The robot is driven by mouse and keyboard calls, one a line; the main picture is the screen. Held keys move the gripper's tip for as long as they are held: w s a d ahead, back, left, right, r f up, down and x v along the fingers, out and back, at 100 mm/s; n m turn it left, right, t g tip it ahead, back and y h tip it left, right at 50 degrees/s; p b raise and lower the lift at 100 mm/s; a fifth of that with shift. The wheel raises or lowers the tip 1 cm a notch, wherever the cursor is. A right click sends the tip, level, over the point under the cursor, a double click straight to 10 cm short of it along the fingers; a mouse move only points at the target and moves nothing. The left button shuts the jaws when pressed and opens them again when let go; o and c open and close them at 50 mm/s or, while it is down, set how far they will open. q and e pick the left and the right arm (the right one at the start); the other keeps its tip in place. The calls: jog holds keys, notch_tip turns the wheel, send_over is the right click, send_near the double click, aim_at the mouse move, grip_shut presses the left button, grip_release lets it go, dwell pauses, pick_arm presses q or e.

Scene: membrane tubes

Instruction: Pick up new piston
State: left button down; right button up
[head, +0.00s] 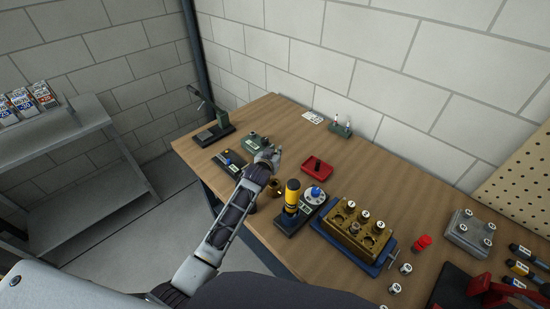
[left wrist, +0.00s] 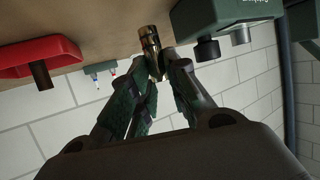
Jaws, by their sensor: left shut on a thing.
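My left gripper (head: 274,157) reaches over the table beside a green block (head: 253,143). In the left wrist view its fingers (left wrist: 158,72) are shut on a small brass-coloured cylinder (left wrist: 151,40), which looks like the piston. The fingers cover its lower part in that view. I cannot tell whether the cylinder still touches the table. In the head view the cylinder is too small to make out at the fingertips. My right gripper is not in view.
A red tray (head: 317,169) lies right of the gripper. A yellow-and-black tool (head: 291,196) stands near my forearm, with a brass block (head: 341,232) on a blue tray further right. A lever press (head: 213,127) stands at the far left. Bare wood lies behind the red tray.

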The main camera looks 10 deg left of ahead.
pick_arm(q)
notch_tip(320, 180, up, 7)
jog(key=shift+f, duration=0.15)
